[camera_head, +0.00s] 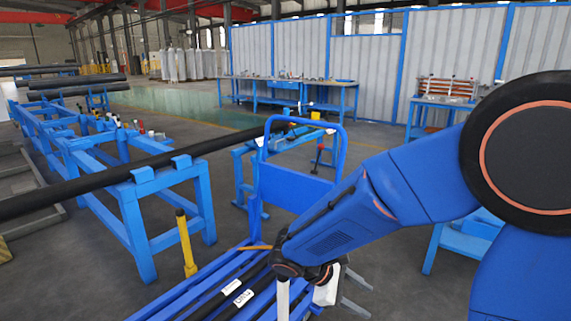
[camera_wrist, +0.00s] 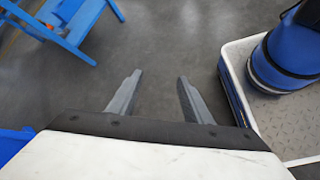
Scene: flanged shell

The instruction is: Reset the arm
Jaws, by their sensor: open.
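My arm reaches from the right side of the head view toward the lower middle. My gripper (camera_wrist: 158,98) shows in the wrist view with its two grey fingers apart and nothing between them. Below the fingers there is only dark floor.
A long dark pipe (camera_head: 130,168) rests on blue stands (camera_head: 165,205) at left. A yellow post (camera_head: 186,243) stands nearby. Blue workbenches (camera_head: 285,85) line the back wall. A blue frame (camera_wrist: 75,25) is at the wrist view's upper left. Open floor lies behind the cart.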

